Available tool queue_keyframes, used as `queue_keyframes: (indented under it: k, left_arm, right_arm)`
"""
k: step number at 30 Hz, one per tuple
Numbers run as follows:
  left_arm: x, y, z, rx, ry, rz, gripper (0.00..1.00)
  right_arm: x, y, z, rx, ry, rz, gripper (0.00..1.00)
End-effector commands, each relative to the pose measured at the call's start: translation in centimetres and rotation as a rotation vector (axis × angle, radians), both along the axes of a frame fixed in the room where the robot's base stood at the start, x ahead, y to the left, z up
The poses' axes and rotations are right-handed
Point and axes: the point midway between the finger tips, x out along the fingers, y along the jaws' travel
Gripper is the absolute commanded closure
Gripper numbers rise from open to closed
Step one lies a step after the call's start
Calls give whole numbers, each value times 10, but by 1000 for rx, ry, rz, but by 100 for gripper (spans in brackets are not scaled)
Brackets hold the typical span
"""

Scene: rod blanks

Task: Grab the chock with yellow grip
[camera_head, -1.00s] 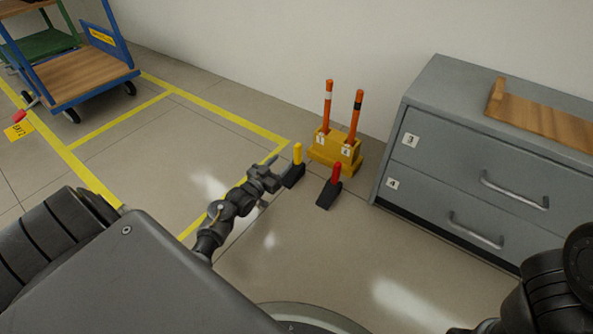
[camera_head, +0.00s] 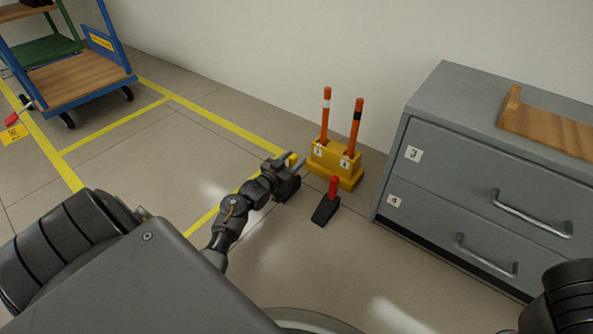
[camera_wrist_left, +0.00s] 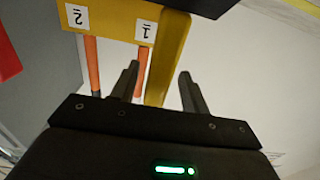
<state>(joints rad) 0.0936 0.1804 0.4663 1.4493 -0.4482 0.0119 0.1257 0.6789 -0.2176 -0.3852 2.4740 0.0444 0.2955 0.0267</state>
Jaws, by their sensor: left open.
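The chock with the yellow grip (camera_head: 293,157) is mostly hidden behind my left gripper (camera_head: 294,162) in the head view; only a bit of yellow shows. In the left wrist view a yellow upright bar, which looks like the grip (camera_wrist_left: 164,65), stands between the two spread fingers of my left gripper (camera_wrist_left: 157,70). A gap shows on the right side, and the left finger is close to it. I cannot tell whether they touch. My right gripper is out of view.
A black chock with a red grip (camera_head: 327,206) stands just right of my left gripper. Behind is a yellow stand (camera_head: 335,170) with two orange rods. A grey drawer cabinet (camera_head: 470,180) is at the right. A blue cart (camera_head: 75,80) is far left.

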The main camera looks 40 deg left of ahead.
Motion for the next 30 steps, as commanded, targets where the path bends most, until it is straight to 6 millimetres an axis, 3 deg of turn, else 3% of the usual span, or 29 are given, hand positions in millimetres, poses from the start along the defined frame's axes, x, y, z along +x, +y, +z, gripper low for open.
queue_keyframes:
  k: [5,15,30]
  left_arm:
    - [5,-7,1,1,0,-11,55]
    - [6,-8,1,0,0,-14,99]
    - [5,-6,3,1,0,-11,100]
  right_arm:
    - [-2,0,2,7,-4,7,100]
    - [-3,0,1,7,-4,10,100]
    - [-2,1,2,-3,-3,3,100]
